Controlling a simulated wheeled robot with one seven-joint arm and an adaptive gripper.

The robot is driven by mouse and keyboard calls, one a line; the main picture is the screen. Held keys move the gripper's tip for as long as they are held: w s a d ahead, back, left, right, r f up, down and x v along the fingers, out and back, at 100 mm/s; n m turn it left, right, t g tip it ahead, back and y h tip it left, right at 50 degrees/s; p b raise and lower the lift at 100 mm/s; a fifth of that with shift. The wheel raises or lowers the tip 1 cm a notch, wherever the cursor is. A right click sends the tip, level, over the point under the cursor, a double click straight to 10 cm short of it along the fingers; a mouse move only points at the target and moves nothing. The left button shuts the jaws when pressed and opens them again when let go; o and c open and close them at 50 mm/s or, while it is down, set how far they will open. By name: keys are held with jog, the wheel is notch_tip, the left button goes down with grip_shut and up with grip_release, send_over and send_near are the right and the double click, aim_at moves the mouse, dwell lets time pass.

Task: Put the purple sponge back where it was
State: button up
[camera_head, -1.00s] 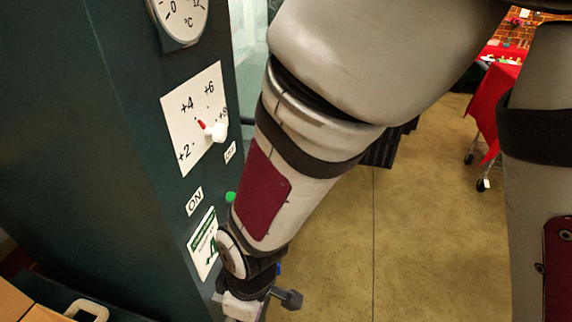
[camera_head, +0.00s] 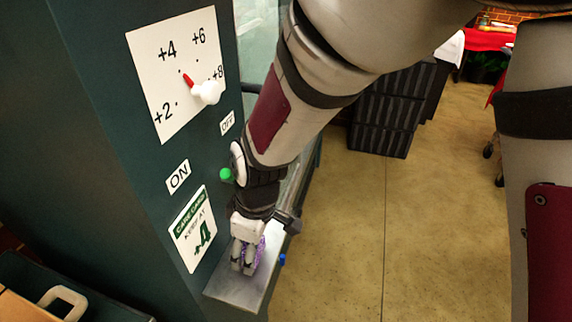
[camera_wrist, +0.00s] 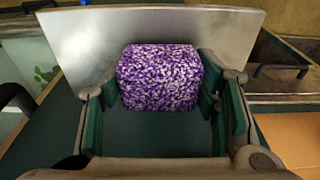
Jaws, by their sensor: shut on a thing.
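The purple speckled sponge (camera_wrist: 160,77) sits between the two fingers of my gripper (camera_wrist: 157,92) in the wrist view, with a finger pad on each side. My gripper is shut on it. In the head view my gripper (camera_head: 245,257) points down, and part of the sponge (camera_head: 259,252) shows beside the fingers. Both are over a bare metal shelf (camera_head: 235,290) on the side of the dark green cabinet. The shelf (camera_wrist: 80,40) also shows behind the sponge in the wrist view. I cannot tell whether the sponge touches the shelf.
The green cabinet (camera_head: 90,130) stands close on the left, with a dial with a white knob (camera_head: 206,92), a green button (camera_head: 226,174) and a care card (camera_head: 194,228). Black crates (camera_head: 385,110) stand farther back. The floor to the right is mostly clear.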

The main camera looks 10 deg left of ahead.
jog(key=shift+f, duration=0.45)
jog(key=shift+f, duration=0.15)
jog(key=o, duration=1.2)
